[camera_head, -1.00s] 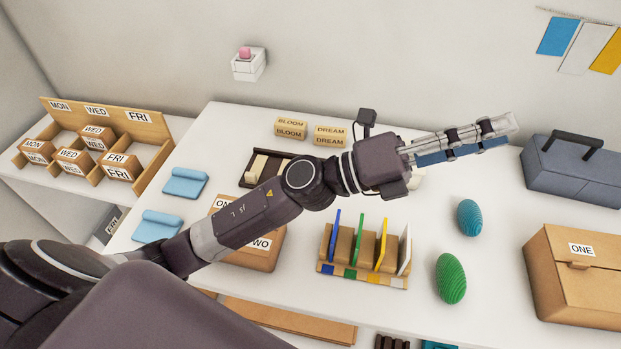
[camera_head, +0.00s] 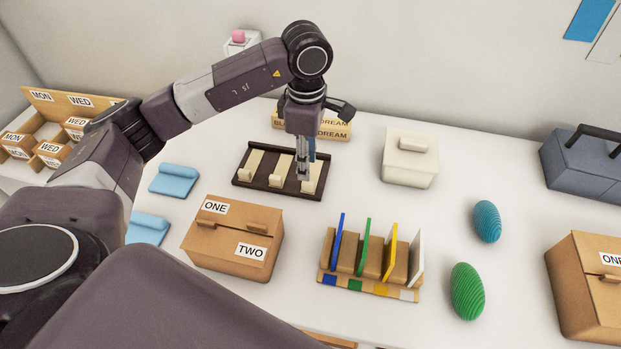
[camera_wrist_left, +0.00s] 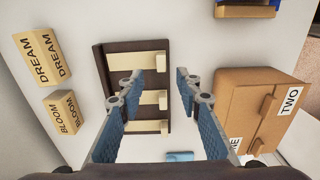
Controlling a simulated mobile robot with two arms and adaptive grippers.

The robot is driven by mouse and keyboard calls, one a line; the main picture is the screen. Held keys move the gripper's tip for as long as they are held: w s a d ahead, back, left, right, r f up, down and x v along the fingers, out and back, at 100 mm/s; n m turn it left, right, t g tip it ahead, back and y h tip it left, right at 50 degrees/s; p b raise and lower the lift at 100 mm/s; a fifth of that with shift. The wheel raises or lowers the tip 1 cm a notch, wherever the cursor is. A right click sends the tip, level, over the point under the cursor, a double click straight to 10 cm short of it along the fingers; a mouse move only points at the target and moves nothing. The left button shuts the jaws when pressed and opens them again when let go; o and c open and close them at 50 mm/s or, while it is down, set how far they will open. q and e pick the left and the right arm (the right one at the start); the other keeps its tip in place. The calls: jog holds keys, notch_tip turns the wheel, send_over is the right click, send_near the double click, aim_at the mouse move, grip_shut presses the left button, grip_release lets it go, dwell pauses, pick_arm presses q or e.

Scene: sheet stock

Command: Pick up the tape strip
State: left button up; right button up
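A dark rack (camera_head: 276,190) lies on the table with three cream strips (camera_head: 254,161), each with a small raised block at one end. These may be the tape strips; no label shows. My left gripper (camera_head: 302,176) points down over the right part of the rack and hides some of the rightmost strip. In the left wrist view, the open gripper (camera_wrist_left: 160,80) is empty, with its blue-padded fingers spread above the rack (camera_wrist_left: 101,62) and the cream strips (camera_wrist_left: 138,60). Contact with a strip cannot be told. My right gripper is out of view.
Bloom and dream blocks (camera_head: 333,130) stand behind the rack. A cream box (camera_head: 408,160) is to its right, a cardboard box (camera_head: 230,240) in front left, and a divider stand (camera_head: 365,285) in front. Blue (camera_head: 487,221) and green (camera_head: 467,291) ovals lie right. Table between them is clear.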

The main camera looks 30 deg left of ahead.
aim_at(308, 183)
pick_arm(q)
notch_tip(308, 183, down, 6)
jog(key=p, duration=0.3)
jog(key=shift+s+d+f, duration=0.1)
jog(key=shift+d+f, duration=0.05)
jog(key=shift+f, duration=0.2)
jog(key=c, duration=0.9)
